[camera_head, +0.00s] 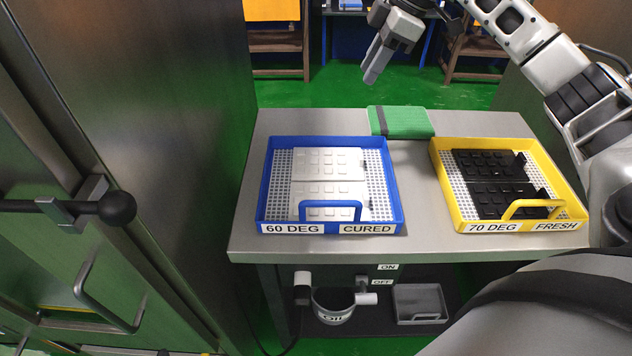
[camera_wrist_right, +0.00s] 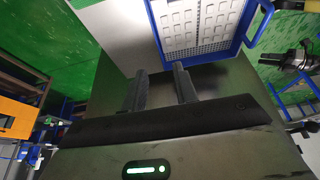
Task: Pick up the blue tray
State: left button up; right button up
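The blue tray (camera_head: 393,190) sits on the left part of the grey bench, with white slabs in it. Its front wall reads "60 DEG" and "CURED", and a blue handle stands at that front. The tray also shows at the top of the right wrist view (camera_wrist_right: 263,22). My right gripper (camera_head: 372,70) is above and beyond the bench's back edge, apart from the tray. In the right wrist view its two fingers (camera_wrist_right: 160,85) stand apart with nothing between them. My left gripper does not show in the head view.
A yellow tray (camera_head: 436,160) marked "70 DEG FRESH" holds black slabs on the bench's right part. A green item with a dark band (camera_head: 405,121) lies at the back. Bare bench (camera_head: 418,215) separates the trays. A tall metal cabinet (camera_head: 165,120) stands close on the left.

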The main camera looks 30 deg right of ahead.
jog(key=b, duration=0.2)
send_over(334, 136)
jog(key=d, duration=0.1)
jog(key=f, duration=0.7)
jog(key=s+f, duration=0.1)
jog(key=f, duration=0.3)
jog(key=shift+d+f, duration=0.1)
jog(key=shift+f, duration=0.25)
jog(key=x, duration=0.5)
jog(key=shift+d+f, duration=0.2)
jog(key=shift+d, duration=0.1)
grip_shut()
jog(key=shift+f, duration=0.15)
